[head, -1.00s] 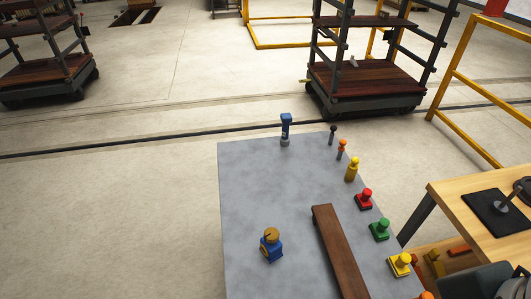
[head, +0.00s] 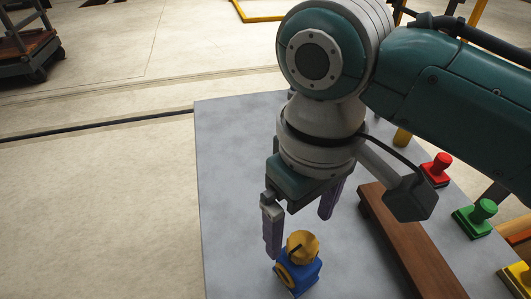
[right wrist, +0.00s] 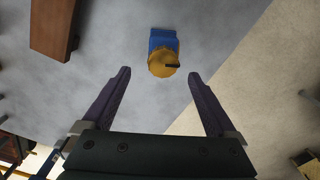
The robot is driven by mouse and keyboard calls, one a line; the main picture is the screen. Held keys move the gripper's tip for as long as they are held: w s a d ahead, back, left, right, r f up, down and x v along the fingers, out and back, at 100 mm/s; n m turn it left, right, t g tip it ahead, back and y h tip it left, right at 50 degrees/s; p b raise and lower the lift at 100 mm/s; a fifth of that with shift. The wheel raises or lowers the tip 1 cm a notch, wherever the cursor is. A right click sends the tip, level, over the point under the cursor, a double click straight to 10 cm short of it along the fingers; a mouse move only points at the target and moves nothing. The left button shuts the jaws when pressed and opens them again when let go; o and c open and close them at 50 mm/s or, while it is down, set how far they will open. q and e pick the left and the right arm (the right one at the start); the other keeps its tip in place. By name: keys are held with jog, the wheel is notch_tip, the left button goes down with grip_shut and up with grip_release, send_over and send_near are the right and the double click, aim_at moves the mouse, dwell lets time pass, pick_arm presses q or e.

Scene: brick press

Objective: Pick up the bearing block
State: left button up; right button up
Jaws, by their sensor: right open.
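The bearing block is a blue block with a round yellow-orange part on top (head: 302,270). It stands on the grey table near its left edge, at the bottom of the head view. My right gripper (head: 300,225) is open and empty, above and behind the block in the head view, its fingers pointing down. In the right wrist view the bearing block (right wrist: 163,55) lies ahead of the two fingertips, roughly between their lines, and the open right gripper (right wrist: 158,75) does not touch it. My left gripper is not in view.
The grey table (head: 235,180) is clear left of the block. A brown wooden plank (head: 400,240) lies to the right; it also shows in the right wrist view (right wrist: 54,28).

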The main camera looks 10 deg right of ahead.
aim_at(301, 256)
jog(key=f, duration=0.2)
jog(key=shift+s+f, duration=0.25)
jog(key=shift+f, duration=0.05)
jog(key=f, duration=0.1)
jog(key=f+b, duration=0.1)
jog(key=f, duration=0.2)
jog(key=shift+s+d+f, duration=0.1)
jog(key=shift+s+f, duration=0.15)
jog(key=shift+s, duration=0.15)
jog(key=shift+f+b, duration=0.3)
jog(key=shift+f, duration=0.2)
jog(key=shift+w, duration=0.1)
grip_shut()
